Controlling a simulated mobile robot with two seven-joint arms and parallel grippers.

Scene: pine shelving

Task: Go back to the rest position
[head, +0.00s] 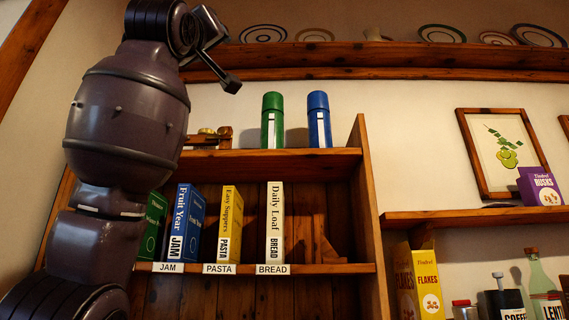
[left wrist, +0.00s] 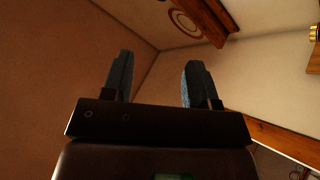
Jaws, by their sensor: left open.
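My left gripper (left wrist: 157,80) is open and empty in the left wrist view, its two dark fingers apart with bare wall and ceiling beyond. In the head view my left arm rises along the left side. Part of the gripper (head: 222,60) shows at its top, high above the pine bookcase (head: 365,190) and in front of the upper shelf. It appears to touch nothing. My right gripper is not in view.
A blue book (head: 185,225), yellow book (head: 230,225) and white book (head: 275,222) stand upright; my arm partly hides a green book (head: 151,225). Green (head: 272,120) and blue (head: 319,120) canisters stand on top. Plates line the upper shelf (head: 400,56). Groceries are at right.

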